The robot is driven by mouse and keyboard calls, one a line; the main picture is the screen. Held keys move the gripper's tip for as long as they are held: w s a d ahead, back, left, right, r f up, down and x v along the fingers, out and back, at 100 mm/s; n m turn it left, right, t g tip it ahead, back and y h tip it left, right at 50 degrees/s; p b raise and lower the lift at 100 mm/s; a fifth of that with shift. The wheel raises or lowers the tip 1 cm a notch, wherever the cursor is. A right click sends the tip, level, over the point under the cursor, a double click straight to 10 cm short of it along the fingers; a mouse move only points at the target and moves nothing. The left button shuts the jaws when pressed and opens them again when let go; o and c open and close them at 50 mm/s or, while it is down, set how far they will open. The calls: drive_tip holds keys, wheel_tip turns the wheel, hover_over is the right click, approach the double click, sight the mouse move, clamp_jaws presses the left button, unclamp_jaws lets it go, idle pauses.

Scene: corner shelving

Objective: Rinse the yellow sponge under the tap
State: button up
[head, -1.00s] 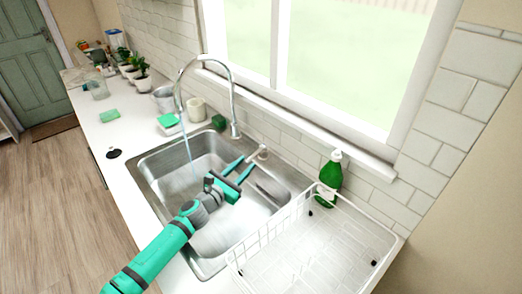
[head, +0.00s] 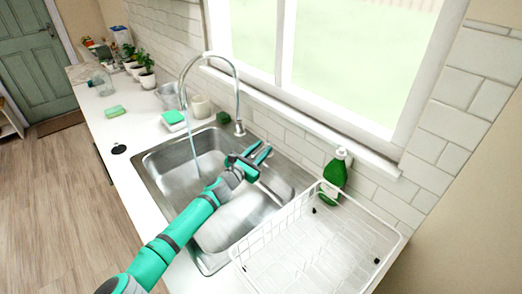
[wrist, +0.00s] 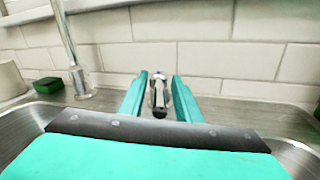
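The tap (head: 238,92) arches over the steel sink (head: 160,183), and a stream of water (head: 190,140) runs from it into the left basin. My gripper (head: 262,153) is at the sink's back edge, right of the tap. In the wrist view its fingers (wrist: 160,82) are open, one on each side of a small metal lever with a dark end (wrist: 159,95). I cannot tell whether they touch it. No clearly yellow sponge shows. A green sponge (head: 115,111) lies on the counter left of the sink, and another (head: 173,117) rests on a white holder.
A dark green block (head: 223,117) and a cream cup (head: 201,106) stand behind the sink; the block also shows in the wrist view (wrist: 48,85). A green soap bottle (head: 335,176) and white dish rack (head: 315,243) stand right. Potted plants line the counter at far left.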

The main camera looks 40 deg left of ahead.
drive_tip(key=shift+c, duration=0.2)
clamp_jaws()
drive_tip(key=shift+a+m+h, duration=0.25)
drive_tip(key=shift+m+h, duration=0.25)
drive_tip(key=shift+h, duration=0.4)
drive_tip(key=shift+s+a, duration=0.1)
drive_tip(key=shift+o, duration=0.2)
unclamp_jaws()
drive_tip(key=shift+s, duration=0.1)
drive_tip(key=s+d, duration=0.1)
drive_tip(key=s, duration=0.9)
drive_tip(key=shift+s+d, duration=0.15)
drive_tip(key=shift+s, duration=0.05)
